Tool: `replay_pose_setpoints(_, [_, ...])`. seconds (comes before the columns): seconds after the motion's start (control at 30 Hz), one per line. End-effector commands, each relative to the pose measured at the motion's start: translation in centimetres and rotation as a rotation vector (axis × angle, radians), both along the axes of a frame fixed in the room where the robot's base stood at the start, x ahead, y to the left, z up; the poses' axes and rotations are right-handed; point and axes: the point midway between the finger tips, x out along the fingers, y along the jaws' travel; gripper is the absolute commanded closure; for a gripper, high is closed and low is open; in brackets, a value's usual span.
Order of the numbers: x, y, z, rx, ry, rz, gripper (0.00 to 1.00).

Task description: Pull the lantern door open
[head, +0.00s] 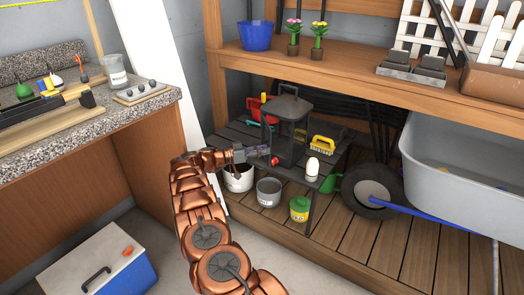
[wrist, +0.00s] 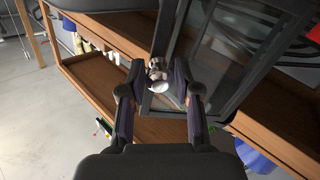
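The dark lantern (head: 287,128) stands upright on a slatted bench, with a handle on top. In the wrist view its dark frame and glass panes (wrist: 217,55) fill the upper middle and right. A small light metallic knob (wrist: 157,72) shows at the lantern's near edge, between my fingertips. My gripper (wrist: 159,72) is open, with one finger on each side of the knob; I see no clear contact. In the head view my gripper (head: 243,154) is just left of the lantern. I cannot tell whether the lantern door is ajar.
A yellow brush (head: 322,144) and a white bottle (head: 312,168) stand right of the lantern. Pots and a yellow-green tin (head: 299,208) sit below. A wooden shelf (head: 350,68) overhangs behind; a wheelbarrow (head: 455,150) stands right.

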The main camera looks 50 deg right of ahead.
Motion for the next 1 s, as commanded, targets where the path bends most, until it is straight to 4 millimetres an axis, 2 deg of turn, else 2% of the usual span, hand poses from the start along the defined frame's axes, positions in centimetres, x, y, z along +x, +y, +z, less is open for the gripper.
replay_pose_setpoints(0.03, [0.0, 0.0, 0.0, 0.000, 0.000, 0.000, 0.59])
replay_pose_setpoints(0.13, [0.0, 0.0, 0.0, 0.000, 0.000, 0.000, 0.49])
replay_pose_setpoints(0.57, [0.1, 0.2, 0.3, 0.000, 0.000, 0.002, 0.49])
replay_pose_setpoints(0.83, [0.0, 0.1, 2.3, 0.001, 0.002, 0.001, 0.49])
replay_pose_setpoints(1.0, [0.1, 0.2, 5.1, 0.000, -0.002, 0.001, 0.49])
